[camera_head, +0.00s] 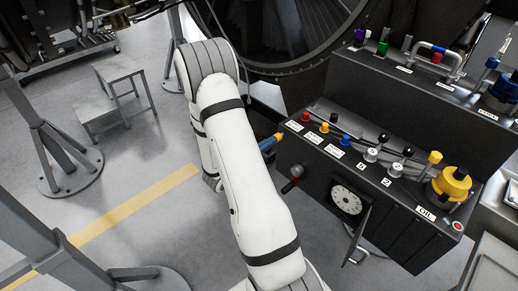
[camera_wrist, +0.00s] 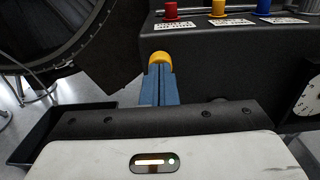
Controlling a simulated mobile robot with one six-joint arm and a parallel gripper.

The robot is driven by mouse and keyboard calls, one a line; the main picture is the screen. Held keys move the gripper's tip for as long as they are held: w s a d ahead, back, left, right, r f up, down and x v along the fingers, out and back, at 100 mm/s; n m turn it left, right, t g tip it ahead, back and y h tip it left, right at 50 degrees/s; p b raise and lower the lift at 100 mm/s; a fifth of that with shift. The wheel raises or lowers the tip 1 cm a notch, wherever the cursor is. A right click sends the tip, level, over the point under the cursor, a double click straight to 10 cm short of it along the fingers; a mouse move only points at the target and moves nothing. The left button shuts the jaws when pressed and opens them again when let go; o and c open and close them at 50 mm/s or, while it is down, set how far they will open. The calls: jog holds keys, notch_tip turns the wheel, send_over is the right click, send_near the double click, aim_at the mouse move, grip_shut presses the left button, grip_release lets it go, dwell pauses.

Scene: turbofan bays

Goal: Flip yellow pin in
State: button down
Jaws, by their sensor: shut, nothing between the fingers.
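My gripper (camera_wrist: 160,72) has blue fingers that lie side by side, shut and pointing at the console's dark face. In the head view my gripper (camera_head: 276,138) is at the console's left end, below the top edge. A rounded yellow piece (camera_wrist: 160,58) shows right at the fingertips; I cannot tell whether it is a pin end touching them or part of the fingers. A yellow pin (camera_wrist: 218,8) stands upright on the console top, right of and above the fingers. The yellow pin also shows in the head view (camera_head: 324,127), between the red pin (camera_head: 306,116) and the blue pin (camera_head: 345,139).
A big round turbofan casing (camera_wrist: 60,45) lies left of the fingers. Open floor (camera_head: 150,240) is at the left.

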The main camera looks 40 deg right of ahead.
jog(key=s+a+b, duration=0.2)
jog(key=a, duration=1.2)
jog(key=shift+b, duration=0.4)
